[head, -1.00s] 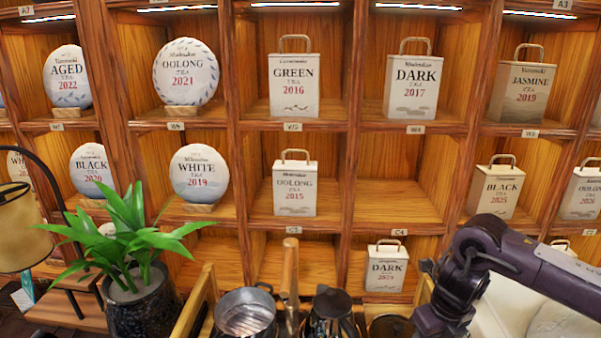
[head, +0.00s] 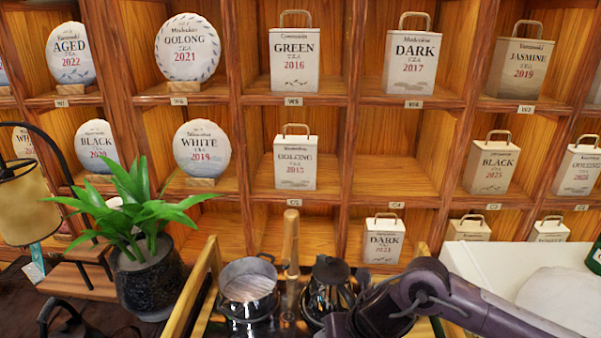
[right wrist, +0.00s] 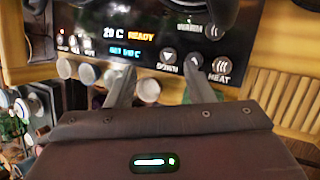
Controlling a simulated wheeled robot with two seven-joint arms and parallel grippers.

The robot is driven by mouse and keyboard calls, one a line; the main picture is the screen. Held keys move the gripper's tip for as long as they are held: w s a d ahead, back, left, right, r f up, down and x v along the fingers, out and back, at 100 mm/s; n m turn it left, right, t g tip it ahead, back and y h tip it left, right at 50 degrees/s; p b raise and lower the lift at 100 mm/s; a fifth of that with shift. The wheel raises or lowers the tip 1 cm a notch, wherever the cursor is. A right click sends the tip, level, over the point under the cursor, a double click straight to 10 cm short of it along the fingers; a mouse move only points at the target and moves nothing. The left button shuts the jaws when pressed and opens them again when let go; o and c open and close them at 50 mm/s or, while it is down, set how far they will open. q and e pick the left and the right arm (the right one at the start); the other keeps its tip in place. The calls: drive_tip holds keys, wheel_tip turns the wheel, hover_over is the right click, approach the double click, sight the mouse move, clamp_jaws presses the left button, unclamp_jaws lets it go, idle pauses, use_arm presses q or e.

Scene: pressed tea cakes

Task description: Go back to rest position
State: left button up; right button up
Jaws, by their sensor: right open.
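My right arm (head: 430,300) comes into the head view from the lower right, its near links low in the picture. Its gripper does not show clearly there. In the right wrist view my right gripper (right wrist: 160,88) has its two fingers apart with nothing between them. The fingers point towards a dark control panel (right wrist: 150,40) with lit text reading READY, DOWN and HEAT. My left gripper is in neither view.
A wooden shelf (head: 400,172) of tea cakes and tea boxes fills the back. A potted plant (head: 145,270) stands at left. A metal pot (head: 248,285) and a dark kettle (head: 330,275) stand low in the middle, close to my right arm. A white surface (head: 490,262) lies at right.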

drive_tip(key=s+a+r+m+t+y, duration=0.35)
drive_tip(key=a+r+m, duration=0.25)
drive_tip(key=a+m, duration=0.55)
drive_tip(key=s+d+f+m+g+h, duration=0.1)
drive_tip(key=s+d+f+m+h, duration=0.2)
drive_tip(key=s+d+m, duration=0.35)
drive_tip(key=s+d+f+m+g+h, duration=0.2)
drive_tip(key=s+d+m, duration=0.1)
drive_tip(key=d+m, duration=0.65)
drive_tip(key=s+d+f+m+g+h, duration=0.1)
drive_tip(key=s+d+f+m+h, duration=0.2)
drive_tip(key=s+d+m, duration=0.35)
wheel_tip(320, 180, down, 32)
drive_tip(key=d+m+g, duration=0.1)
drive_tip(key=s+d+f, duration=0.2)
drive_tip(key=s+f, duration=0.6)
drive_tip(key=s, duration=0.1)
drive_tip(key=s+d+f+g, duration=0.1)
drive_tip(key=s+f, duration=0.7)
drive_tip(key=s, duration=0.2)
drive_tip(key=shift+s+d, duration=0.2)
drive_tip(key=shift+d, duration=0.2)
